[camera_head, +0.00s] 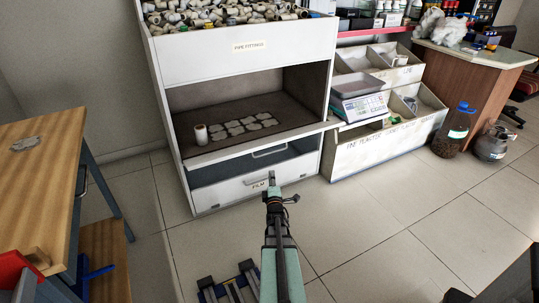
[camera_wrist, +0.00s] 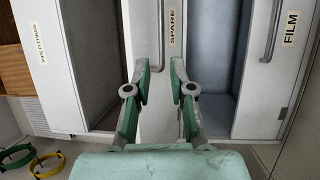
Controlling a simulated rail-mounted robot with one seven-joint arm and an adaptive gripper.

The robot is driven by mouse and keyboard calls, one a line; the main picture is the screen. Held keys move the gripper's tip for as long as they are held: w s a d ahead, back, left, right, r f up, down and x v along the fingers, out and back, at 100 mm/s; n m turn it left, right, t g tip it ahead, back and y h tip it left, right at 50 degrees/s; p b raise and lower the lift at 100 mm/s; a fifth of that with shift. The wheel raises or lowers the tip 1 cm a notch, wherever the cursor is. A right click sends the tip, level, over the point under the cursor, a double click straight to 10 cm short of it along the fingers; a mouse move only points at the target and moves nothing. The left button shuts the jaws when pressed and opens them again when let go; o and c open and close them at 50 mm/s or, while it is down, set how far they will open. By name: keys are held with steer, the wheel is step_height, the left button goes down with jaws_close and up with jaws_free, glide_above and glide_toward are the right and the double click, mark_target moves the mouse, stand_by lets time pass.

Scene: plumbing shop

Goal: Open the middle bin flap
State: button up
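The middle bin flap, labelled SPARE, is a white panel (camera_wrist: 160,112) in the centre of the wrist view, with a bar handle (camera_wrist: 160,30). In the head view its ledge-like edge (camera_head: 262,139) runs under the open middle bin, and a handle (camera_head: 270,153) shows below it. My gripper (camera_wrist: 161,66) has its two green fingers apart, with nothing seen held. The handle lines up with the gap between the fingertips; I cannot tell how near it is. In the head view my gripper (camera_head: 272,179) appears in front of the lower flap (camera_head: 225,193).
The lower flap, labelled FILM (camera_wrist: 290,29), has its own handle (camera_wrist: 272,32). The top bin (camera_head: 225,62) holds pipe fittings. The middle bin holds a white cylinder (camera_head: 201,134) and flat pale pieces. A wooden table (camera_head: 45,130) stands left. The floor around is mostly clear.

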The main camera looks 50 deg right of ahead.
mark_target(269, 153)
steer(key=b+x, duration=0.2)
steer(key=x, duration=1.4)
steer(key=shift+a, duration=0.1)
jaws_close()
